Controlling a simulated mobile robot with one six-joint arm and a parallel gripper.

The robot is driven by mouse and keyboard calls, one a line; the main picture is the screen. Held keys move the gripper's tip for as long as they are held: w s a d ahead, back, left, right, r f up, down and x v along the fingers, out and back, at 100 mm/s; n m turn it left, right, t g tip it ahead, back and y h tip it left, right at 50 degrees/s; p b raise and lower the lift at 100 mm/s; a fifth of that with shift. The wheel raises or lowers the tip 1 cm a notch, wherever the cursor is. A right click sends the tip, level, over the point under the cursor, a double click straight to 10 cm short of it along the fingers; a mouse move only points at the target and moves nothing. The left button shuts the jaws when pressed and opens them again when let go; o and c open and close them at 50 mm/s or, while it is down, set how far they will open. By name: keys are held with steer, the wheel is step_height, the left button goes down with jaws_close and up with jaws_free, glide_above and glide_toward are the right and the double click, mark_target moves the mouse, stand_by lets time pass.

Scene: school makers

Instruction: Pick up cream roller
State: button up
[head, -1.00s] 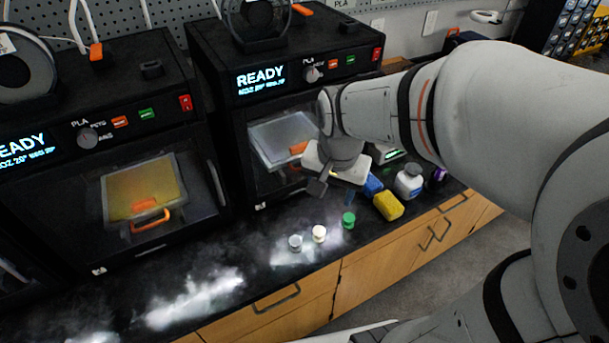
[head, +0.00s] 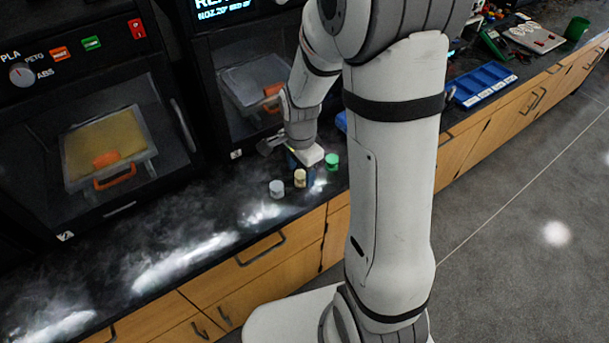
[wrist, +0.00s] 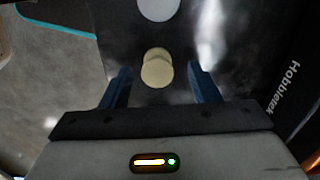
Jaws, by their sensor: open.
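The cream roller (head: 300,178) stands upright on the black counter, between a grey-white roller (head: 277,188) on its left and a green roller (head: 332,161) on its right. In the wrist view the cream roller (wrist: 157,70) is seen from above, just beyond and between my fingertips. The pale roller (wrist: 160,8) shows at the top edge there. My gripper (wrist: 160,88) is open with two blue fingers and nothing between them that I can see held. In the head view my gripper (head: 302,160) is just behind and above the cream roller.
Two dark printers stand behind the counter (head: 150,230), with an orange-handled tray (head: 108,150) inside the left one. The blue sorting tray (head: 484,85) lies further right. Wooden drawers front the counter. The counter left of the rollers is clear with bright reflections.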

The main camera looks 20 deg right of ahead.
steer(key=shift+f, duration=0.9)
steer(key=shift+c, duration=0.3)
steer(key=c, duration=1)
